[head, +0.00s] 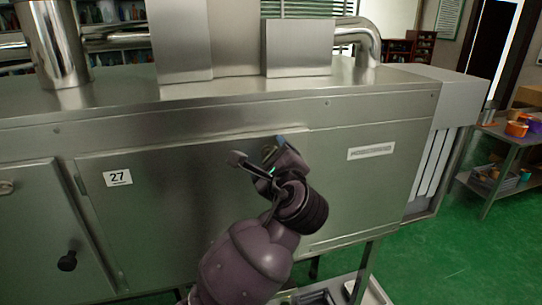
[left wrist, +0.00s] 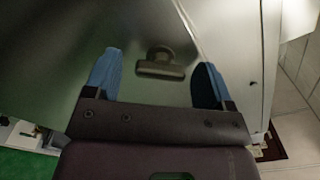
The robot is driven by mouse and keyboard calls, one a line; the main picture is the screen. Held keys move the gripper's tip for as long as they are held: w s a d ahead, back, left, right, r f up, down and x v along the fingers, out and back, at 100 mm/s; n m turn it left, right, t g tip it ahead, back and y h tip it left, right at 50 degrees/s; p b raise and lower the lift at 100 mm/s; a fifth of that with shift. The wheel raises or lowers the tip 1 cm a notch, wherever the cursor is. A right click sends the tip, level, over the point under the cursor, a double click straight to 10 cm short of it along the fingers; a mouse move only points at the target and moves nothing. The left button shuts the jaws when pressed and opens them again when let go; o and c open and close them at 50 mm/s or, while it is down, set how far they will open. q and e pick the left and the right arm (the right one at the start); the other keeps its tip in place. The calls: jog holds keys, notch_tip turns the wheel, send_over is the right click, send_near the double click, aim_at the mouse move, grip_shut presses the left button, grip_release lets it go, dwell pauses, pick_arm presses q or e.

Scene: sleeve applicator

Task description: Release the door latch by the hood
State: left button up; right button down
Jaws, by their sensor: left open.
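The latch (left wrist: 163,64) is a dark bar with a rounded loop on a smooth metal door face (left wrist: 140,25). In the left wrist view it lies between my two blue fingertips, a little beyond them, with gaps on both sides. My left gripper (head: 275,152) is open and empty, in front of the upper part of the machine's wide door (head: 150,225). It also shows in the left wrist view (left wrist: 158,60). In the head view my gripper and wrist cover the area around the latch, so I cannot make the latch out there. My right gripper is not in view.
The long steel machine has a hood and ducts (head: 235,40) on top. A label "27" (head: 118,178) is on the wide door. A side table (head: 515,140) with coloured bowls stands at the right on clear green floor.

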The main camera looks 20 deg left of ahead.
pick_arm(q)
jog(key=c, duration=0.9)
jog(key=shift+c, duration=0.2)
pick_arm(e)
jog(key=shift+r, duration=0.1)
pick_arm(q)
jog(key=n+b, duration=0.1)
jog(key=n, duration=0.7)
jog(key=shift+f+n, duration=0.1)
jog(key=shift+n, duration=0.2)
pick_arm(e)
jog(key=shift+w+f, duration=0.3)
pick_arm(q)
jog(key=shift+b, duration=0.3)
jog(key=o, duration=0.9)
jog(key=shift+o, duration=0.2)
